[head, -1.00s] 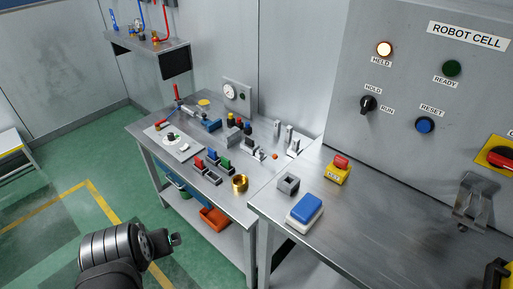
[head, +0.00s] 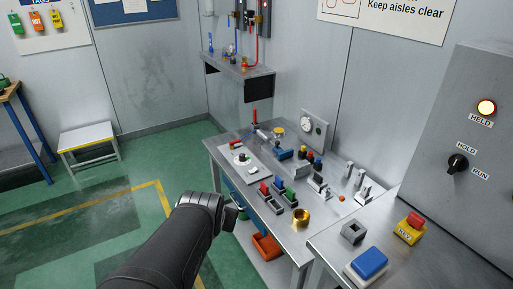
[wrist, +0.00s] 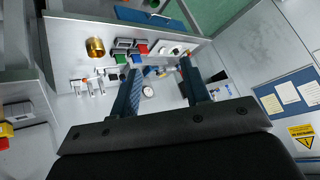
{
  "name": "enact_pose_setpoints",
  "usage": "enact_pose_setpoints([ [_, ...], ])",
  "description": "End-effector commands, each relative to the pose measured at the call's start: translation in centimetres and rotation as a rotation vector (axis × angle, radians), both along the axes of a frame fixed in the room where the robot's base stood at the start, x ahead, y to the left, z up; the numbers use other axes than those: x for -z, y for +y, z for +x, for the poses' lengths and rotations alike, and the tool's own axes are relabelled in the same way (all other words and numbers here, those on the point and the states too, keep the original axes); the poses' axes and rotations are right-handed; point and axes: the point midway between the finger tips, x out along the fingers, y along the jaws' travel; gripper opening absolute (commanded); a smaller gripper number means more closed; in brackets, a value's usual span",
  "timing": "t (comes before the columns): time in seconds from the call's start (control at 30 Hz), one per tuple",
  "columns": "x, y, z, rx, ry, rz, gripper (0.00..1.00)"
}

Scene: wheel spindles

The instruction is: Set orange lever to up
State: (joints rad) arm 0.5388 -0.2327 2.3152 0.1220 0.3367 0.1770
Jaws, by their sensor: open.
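My gripper (wrist: 161,66) is open in the wrist view, with its two dark fingers apart and nothing held between them. In the head view my arm reaches in from the bottom, and the gripper (head: 236,212) is mostly hidden beyond the wrist, near the left front side of the steel workbench (head: 262,170). No lever shows clearly as orange. A small orange-red piece (head: 341,198) lies near metal posts on the bench; its shape is too small to tell. A red-handled lever (head: 255,117) stands up at the bench's back left.
A nearer bench holds a blue-topped block (head: 369,263) and a red-and-yellow button (head: 411,229). An orange bin (head: 266,246) is underneath.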

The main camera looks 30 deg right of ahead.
Motion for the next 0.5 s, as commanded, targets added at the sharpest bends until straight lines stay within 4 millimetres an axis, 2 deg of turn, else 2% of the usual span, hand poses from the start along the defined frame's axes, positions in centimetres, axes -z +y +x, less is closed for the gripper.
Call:
enact_pose_setpoints([
  [0.2,0.8,-5.8,4.7,0.195,-0.138,0.048,0.43],
  [0.5,3.7,-14.9,8.9,0.478,-0.333,0.078,0.43],
])
